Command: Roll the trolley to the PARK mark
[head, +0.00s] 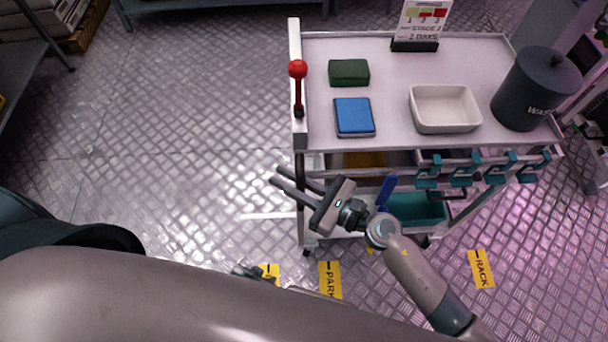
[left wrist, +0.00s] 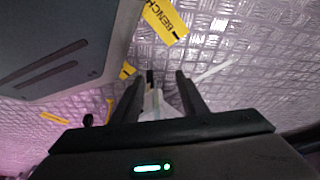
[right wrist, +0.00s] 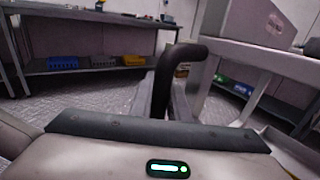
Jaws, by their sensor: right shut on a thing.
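The trolley (head: 480,52) is a white cart with a lower shelf, at the right of the head view. A lever with a red ball (head: 298,70) stands upright on its left edge. My right gripper (head: 278,175) is at the trolley's left end, shut on the black handle, whose bent bar (right wrist: 185,52) rises between the fingers in the right wrist view. The yellow PARK mark (head: 330,281) lies on the floor just below the trolley's near left leg, partly hidden by my body. My left gripper (left wrist: 160,80) is open, low over the floor, apart from the trolley.
The trolley top carries a green block (head: 349,73), a blue pad (head: 354,117), a white tray (head: 445,131), a dark waste bin (head: 525,95) and a sign (head: 422,20). A RACK mark (head: 481,269) lies right, a BENCH mark (left wrist: 165,20) elsewhere. Floor left of the trolley is clear.

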